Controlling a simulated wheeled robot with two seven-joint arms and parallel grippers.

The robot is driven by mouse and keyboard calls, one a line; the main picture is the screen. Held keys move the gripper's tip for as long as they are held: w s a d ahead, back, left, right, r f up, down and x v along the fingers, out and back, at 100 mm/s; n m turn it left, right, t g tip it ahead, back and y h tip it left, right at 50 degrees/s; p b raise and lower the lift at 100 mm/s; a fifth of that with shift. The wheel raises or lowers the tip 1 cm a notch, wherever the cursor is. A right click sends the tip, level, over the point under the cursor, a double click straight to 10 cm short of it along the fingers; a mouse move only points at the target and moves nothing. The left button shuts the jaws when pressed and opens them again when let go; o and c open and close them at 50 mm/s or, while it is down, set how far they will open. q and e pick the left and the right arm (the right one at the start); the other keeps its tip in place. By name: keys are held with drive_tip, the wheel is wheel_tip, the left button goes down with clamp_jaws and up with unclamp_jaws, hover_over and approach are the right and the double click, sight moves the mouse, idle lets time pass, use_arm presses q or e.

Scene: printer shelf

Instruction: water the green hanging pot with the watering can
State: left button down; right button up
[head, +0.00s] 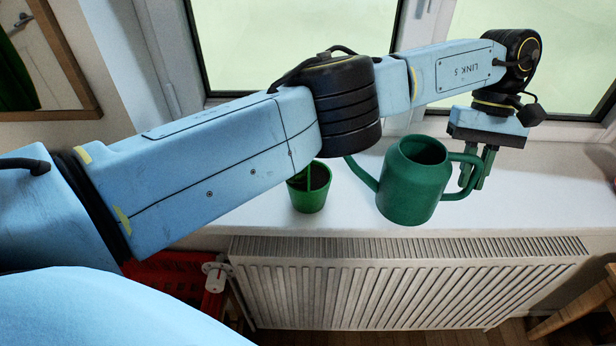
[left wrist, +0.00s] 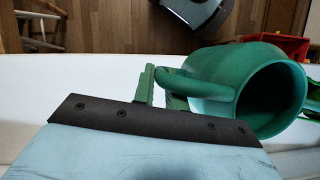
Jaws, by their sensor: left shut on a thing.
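The green watering can (head: 412,182) is over the white windowsill in the head view, its spout pointing left toward the green pot (head: 311,190). Whether its base touches the sill I cannot tell. My left gripper (head: 476,178) is shut on the can's handle at the right side. In the left wrist view the fingers (left wrist: 163,90) close around the handle, and the can (left wrist: 250,85) shows its dark open top. The green pot stands on the sill, partly hidden behind my left arm; it holds dark soil. My right gripper is not in view.
A white radiator (head: 400,290) is below the windowsill (head: 540,190). The window (head: 290,40) is behind. A red object (head: 165,285) is at lower left and a wooden stool (head: 580,305) at lower right. The sill is clear at the right.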

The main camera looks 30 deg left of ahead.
use_arm(q)
wheel_tip(320, 180, up, 5)
drive_tip(key=p, duration=0.2)
drive_tip(key=shift+r+p, duration=0.15)
drive_tip(key=shift+p, duration=0.25)
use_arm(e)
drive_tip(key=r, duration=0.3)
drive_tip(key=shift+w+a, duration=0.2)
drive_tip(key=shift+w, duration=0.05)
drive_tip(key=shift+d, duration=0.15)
